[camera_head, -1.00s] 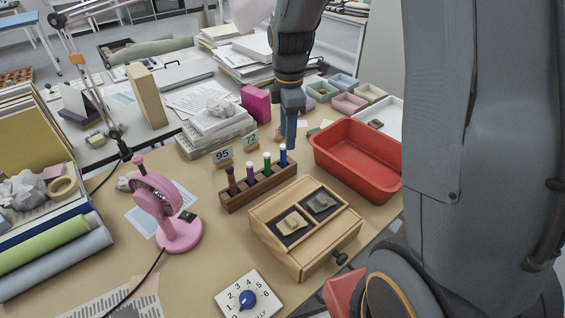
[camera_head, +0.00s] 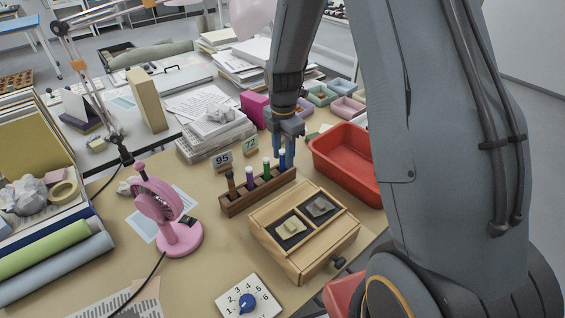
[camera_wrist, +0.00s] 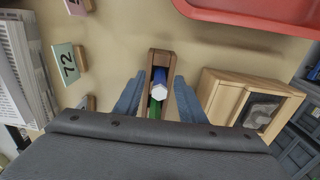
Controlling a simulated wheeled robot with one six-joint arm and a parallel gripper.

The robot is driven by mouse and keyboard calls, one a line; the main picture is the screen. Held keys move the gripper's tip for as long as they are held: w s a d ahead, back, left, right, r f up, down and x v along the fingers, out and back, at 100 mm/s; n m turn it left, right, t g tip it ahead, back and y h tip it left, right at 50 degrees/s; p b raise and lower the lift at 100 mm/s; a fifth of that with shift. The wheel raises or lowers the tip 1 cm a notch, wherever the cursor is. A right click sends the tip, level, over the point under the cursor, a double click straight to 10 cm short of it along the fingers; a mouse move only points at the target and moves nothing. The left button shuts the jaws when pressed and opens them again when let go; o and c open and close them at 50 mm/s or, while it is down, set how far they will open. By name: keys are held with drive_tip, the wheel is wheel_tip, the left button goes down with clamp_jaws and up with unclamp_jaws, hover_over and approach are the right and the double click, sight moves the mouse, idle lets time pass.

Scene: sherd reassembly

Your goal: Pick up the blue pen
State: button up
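The blue pen (camera_head: 282,160) stands upright at the right end of a wooden pen rack (camera_head: 258,195), beside green, purple and brown pens. In the wrist view the blue pen (camera_wrist: 160,78) shows a white top, with the green pen (camera_wrist: 155,108) just below it. My gripper (camera_head: 284,158) points down at that end of the rack. In the wrist view its two blue fingers (camera_wrist: 158,92) are apart, one on each side of the blue pen, with visible gaps between finger and pen.
A wooden box (camera_head: 304,232) with sherds stands right of the rack. A red tray (camera_head: 350,158) is behind it to the right. Number cards 95 (camera_head: 222,160) and 72 (camera_head: 250,147) stand behind the rack. A pink fan (camera_head: 178,236) stands left.

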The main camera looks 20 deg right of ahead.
drive_tip(key=shift+f, duration=0.4)
drive_tip(key=shift+c, duration=0.2)
clamp_jaws()
drive_tip(key=shift+r, duration=0.15)
wheel_tip(320, 180, up, 2)
drive_tip(key=shift+w, duration=0.1)
drive_tip(key=shift+r+b, duration=0.3)
drive_tip(key=shift+b, duration=0.1)
drive_tip(key=t+b, duration=0.1)
drive_tip(key=s+b, duration=0.1)
drive_tip(key=t+y, duration=0.1)
drive_tip(key=shift+s+d+f+t+b, duration=0.25)
drive_tip(key=shift+s+d+t+b, duration=0.05)
drive_tip(key=shift+s+b, duration=0.1)
